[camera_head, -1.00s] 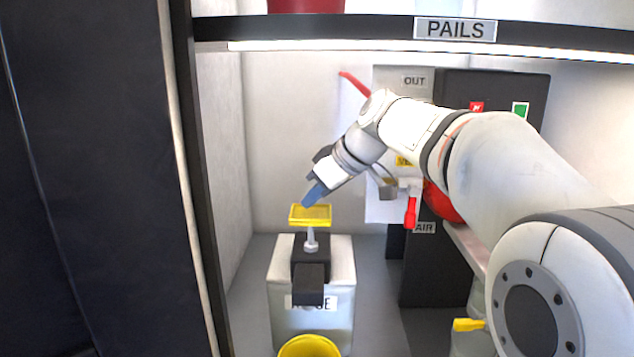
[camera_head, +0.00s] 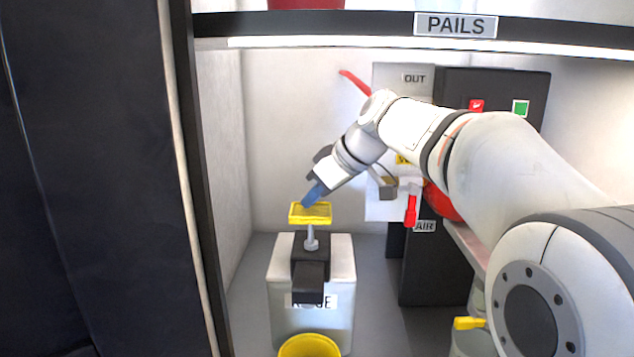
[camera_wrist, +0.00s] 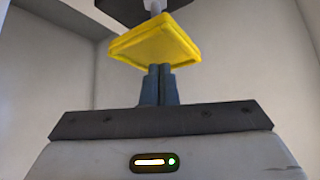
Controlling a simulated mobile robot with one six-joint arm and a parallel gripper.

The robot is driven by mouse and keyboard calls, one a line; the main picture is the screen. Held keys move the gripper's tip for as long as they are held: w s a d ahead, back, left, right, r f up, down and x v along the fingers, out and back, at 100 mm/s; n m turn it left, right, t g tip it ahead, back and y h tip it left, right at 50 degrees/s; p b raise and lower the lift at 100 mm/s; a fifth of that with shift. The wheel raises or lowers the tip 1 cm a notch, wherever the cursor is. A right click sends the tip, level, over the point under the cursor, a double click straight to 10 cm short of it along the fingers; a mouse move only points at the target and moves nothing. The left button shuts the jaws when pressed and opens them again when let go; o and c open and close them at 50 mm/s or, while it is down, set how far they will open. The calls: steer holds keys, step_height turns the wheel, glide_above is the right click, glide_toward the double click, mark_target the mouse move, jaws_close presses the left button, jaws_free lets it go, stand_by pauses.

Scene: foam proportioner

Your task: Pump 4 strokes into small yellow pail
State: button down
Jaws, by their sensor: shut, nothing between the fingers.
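The pump has a flat yellow top plate (camera_head: 310,213) on a grey stem above a black pump head (camera_head: 310,256). The pump stands on a pale container (camera_head: 340,262) with a partly covered label. The small yellow pail (camera_head: 310,346) is in front of the container, under the black spout, cut off by the lower edge of the picture. My gripper (camera_head: 308,201) is shut and empty, its blue fingertips at the yellow plate. In the wrist view the fingertips (camera_wrist: 158,70) meet the edge of the plate (camera_wrist: 155,42); whether they press on it I cannot tell.
A shelf edge marked PAILS (camera_head: 455,26) runs above my arm. To the right are a dark cabinet (camera_head: 490,92) with red and green buttons, a red lever (camera_head: 354,83) and a red handle (camera_head: 411,211). A dark panel (camera_head: 90,180) closes off the left side.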

mark_target(320, 213)
steer(key=shift+f+b, duration=2)
steer(key=shift+f, duration=0.55)
steer(key=shift+r, duration=0.1)
steer(key=shift+r+p, duration=2.3)
steer(key=shift+r, duration=0.6)
steer(key=shift+r+p, duration=1.6)
steer(key=shift+r, duration=0.45)
steer(key=shift+f, duration=0.1)
